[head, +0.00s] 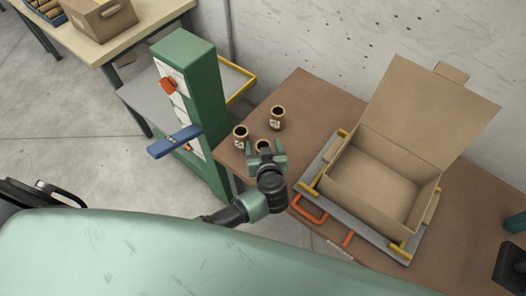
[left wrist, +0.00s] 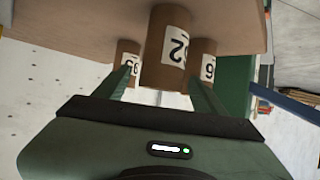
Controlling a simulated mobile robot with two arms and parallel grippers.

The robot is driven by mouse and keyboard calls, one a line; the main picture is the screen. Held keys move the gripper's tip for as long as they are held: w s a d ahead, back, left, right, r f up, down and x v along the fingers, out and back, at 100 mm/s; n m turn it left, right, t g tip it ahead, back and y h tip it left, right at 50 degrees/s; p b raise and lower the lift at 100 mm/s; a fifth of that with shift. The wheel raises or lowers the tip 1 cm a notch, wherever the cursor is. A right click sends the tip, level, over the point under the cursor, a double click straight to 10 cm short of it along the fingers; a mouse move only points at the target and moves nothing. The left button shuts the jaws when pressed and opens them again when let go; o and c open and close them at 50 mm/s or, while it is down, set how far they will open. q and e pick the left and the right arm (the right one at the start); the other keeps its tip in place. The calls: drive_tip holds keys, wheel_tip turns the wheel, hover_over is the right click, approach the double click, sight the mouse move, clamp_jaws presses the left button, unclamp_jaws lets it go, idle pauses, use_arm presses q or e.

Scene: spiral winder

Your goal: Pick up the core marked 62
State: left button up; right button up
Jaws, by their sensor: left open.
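Three brown cardboard cores with white number labels stand on the brown table. In the head view, one core (head: 263,146) is partly hidden by my left gripper (head: 266,160); the others stand at the left (head: 240,136) and behind (head: 277,118). The left wrist view is upside down. There the nearest core (left wrist: 165,55) is in line with the gap between the open fingers of my left gripper (left wrist: 164,88); its label seems to read 62. The other two (left wrist: 127,58) (left wrist: 203,55) show behind it, their labels only partly readable. My left gripper holds nothing.
An open cardboard box (head: 378,190) sits on a grey tray with yellow corners and orange handles, right of the cores. A green machine column (head: 192,100) with a blue arm (head: 175,141) stands left.

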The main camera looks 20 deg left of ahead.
use_arm(q)
drive_tip(key=c, duration=1.4)
drive_tip(key=shift+c, duration=0.2)
